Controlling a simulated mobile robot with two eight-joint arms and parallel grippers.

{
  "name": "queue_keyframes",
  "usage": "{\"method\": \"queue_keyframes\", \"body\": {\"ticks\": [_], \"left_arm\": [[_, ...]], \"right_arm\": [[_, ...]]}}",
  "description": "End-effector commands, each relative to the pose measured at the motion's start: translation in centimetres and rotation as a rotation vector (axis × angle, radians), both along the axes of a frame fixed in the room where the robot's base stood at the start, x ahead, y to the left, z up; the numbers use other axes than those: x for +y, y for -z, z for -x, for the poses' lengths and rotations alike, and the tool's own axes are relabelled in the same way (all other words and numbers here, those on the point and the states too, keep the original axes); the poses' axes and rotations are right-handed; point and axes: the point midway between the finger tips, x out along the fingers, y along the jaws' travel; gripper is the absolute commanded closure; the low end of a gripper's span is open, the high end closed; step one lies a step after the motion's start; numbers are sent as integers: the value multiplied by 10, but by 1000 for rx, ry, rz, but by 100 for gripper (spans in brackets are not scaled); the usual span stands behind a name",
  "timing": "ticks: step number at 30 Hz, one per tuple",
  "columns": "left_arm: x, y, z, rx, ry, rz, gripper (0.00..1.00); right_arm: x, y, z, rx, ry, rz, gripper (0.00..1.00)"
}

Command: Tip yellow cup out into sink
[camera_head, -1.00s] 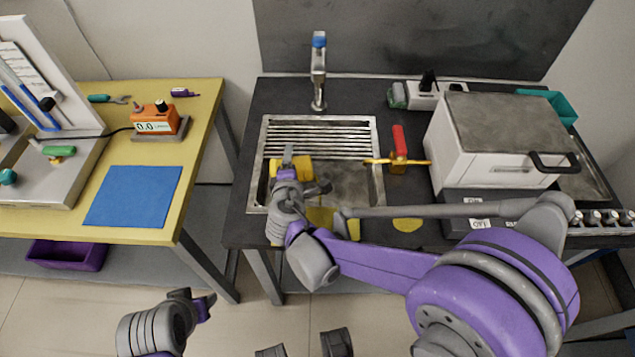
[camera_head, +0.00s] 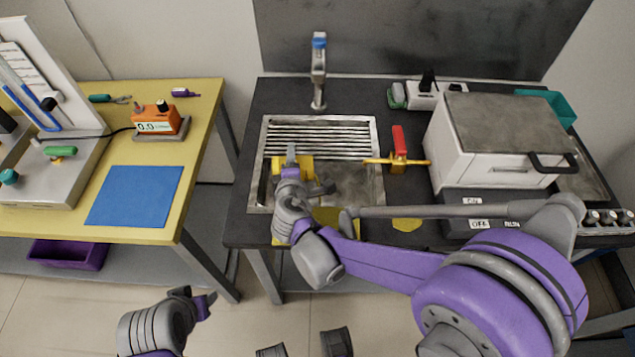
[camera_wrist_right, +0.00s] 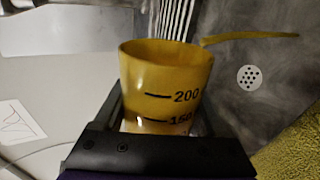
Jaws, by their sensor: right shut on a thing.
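My right gripper (camera_head: 304,180) is over the left part of the sink (camera_head: 375,185). It is shut on the yellow cup (camera_head: 305,163), which is partly hidden behind the gripper in the head view. In the right wrist view the cup (camera_wrist_right: 165,85) sits between the dark jaws, with its rim away from the gripper and black marks 200 and 150 on its side. I cannot tell how far it is tilted or what is inside. The sink drain (camera_wrist_right: 249,78) shows to the right of the cup. My left gripper (camera_head: 205,300) is low at the front, away from the sink; its jaws are unclear.
A tap (camera_head: 318,75) stands behind the sink's ribbed rack (camera_head: 320,140). A red-handled yellow tool (camera_head: 398,155) lies at the sink's right edge. A white box with a grey lid (camera_head: 490,140) stands further right. A yellow table with a blue mat (camera_head: 135,197) is at left.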

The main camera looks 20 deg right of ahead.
Motion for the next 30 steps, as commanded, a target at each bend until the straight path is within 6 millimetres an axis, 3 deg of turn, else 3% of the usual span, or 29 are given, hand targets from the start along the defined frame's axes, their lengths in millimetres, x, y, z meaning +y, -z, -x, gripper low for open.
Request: {"method": "queue_keyframes", "body": {"ticks": [30], "left_arm": [[0,-5,0,-2,0,0,50]], "right_arm": [[-3,-6,1,-21,1,-110,94]]}}
